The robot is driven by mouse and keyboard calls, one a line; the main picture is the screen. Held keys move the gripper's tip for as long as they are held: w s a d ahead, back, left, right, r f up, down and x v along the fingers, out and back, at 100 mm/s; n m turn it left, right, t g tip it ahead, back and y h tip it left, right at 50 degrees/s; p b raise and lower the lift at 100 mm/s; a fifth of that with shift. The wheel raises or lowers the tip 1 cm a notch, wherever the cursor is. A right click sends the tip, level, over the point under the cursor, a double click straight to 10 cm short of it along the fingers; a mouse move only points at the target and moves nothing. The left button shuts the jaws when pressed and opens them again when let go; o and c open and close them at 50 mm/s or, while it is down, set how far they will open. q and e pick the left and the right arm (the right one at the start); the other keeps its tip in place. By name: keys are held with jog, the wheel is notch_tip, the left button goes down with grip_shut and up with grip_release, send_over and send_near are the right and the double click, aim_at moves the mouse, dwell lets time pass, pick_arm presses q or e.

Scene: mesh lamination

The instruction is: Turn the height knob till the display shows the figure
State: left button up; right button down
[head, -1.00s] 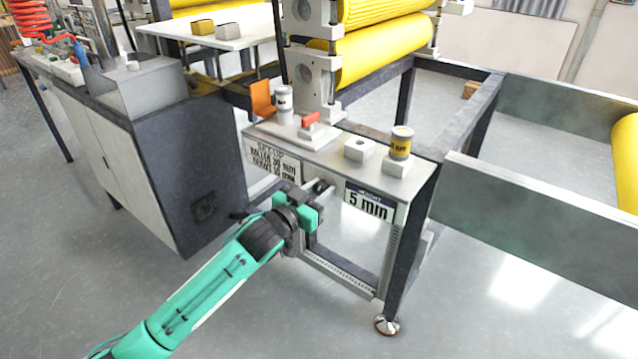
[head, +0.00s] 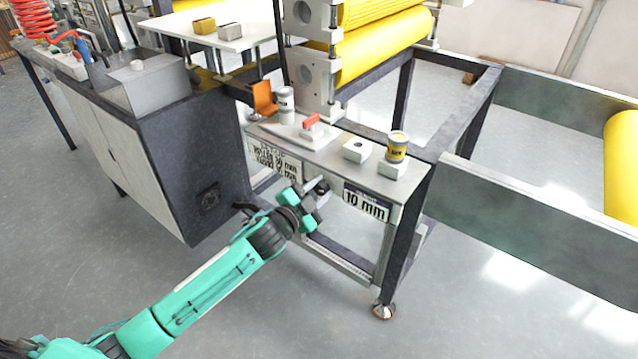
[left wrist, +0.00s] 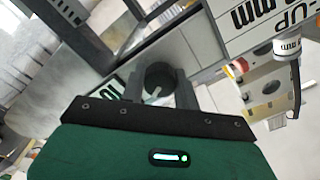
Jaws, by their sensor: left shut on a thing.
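The display (head: 366,204) on the front of the machine's end table reads 10 mm. The set-up card (head: 274,160) is left of it, with lines of figures in mm too small to read surely in the head view. My left gripper (head: 318,190) is at the front panel between card and display. It is shut on the dark round height knob (left wrist: 160,76), which sits between the two fingers in the left wrist view. In the head view the gripper mostly hides the knob. My right gripper is in no view.
A dark cabinet (head: 200,150) is at left. Yellow rollers (head: 385,45) are behind.

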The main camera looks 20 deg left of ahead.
pick_arm(q)
jog(key=m+p, duration=0.1)
jog(key=m, duration=0.2)
jog(key=shift+r, duration=0.15)
jog(key=shift+m+p, duration=0.6)
jog(key=shift+m, duration=0.5)
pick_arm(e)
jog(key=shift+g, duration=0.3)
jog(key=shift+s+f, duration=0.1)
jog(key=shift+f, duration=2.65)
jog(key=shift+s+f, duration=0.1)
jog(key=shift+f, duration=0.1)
pick_arm(q)
jog(key=o, duration=1)
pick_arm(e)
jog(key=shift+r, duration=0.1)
pick_arm(q)
jog(key=shift+b+v, duration=0.3)
jog(key=shift+v, duration=6.6)
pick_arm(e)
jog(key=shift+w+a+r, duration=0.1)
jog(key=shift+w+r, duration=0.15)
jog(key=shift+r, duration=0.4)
